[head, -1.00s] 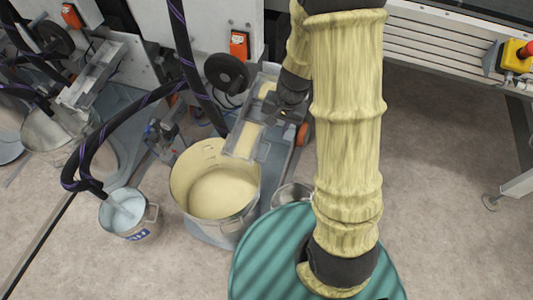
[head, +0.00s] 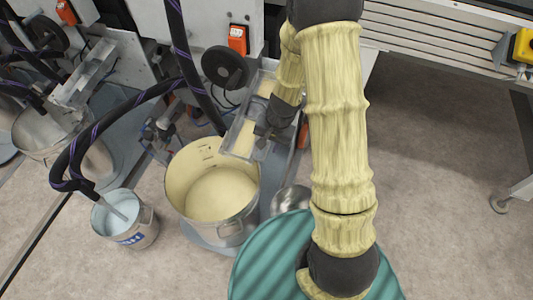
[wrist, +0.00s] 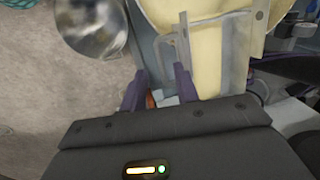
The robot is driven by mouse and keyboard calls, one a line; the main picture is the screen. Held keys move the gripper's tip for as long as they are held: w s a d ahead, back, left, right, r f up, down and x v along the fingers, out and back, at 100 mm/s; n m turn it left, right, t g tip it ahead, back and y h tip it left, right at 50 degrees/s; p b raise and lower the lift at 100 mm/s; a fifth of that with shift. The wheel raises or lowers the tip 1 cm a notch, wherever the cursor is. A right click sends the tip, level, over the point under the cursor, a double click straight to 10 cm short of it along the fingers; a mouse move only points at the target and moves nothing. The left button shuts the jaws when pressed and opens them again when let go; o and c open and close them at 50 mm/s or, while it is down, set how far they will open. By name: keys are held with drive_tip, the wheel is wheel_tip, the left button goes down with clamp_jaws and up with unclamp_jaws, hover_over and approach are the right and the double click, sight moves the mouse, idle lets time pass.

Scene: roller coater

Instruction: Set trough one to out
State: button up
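A grey metal trough (head: 240,139) with cream-coloured liquid slopes down over a large pot (head: 212,193) in the head view. It also shows at the top of the wrist view (wrist: 235,60), with a grey bracket-like handle (wrist: 168,48) along its side. My gripper (wrist: 159,88) is open, its two dark purple fingers apart at the side of the trough, just below the handle in the picture. I cannot tell whether they touch it. In the head view my wrist hides part of the trough's right side. No label shows which trough is number one.
A second trough (head: 85,82) stands at the left over another pot (head: 45,130). A small bucket (head: 125,218) with a hose stands left of the large pot. A shiny round metal vessel (wrist: 90,25) and a teal ribbed drum (head: 270,262) are close by.

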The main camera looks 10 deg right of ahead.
sight(265, 154)
drive_tip(key=f, duration=0.1)
drive_tip(key=f+b, duration=0.1)
drive_tip(key=f, duration=0.2)
drive_tip(key=shift+w+a+f, duration=0.15)
drive_tip(key=shift+w+a, duration=0.05)
drive_tip(key=shift+a, duration=0.15)
clamp_jaws()
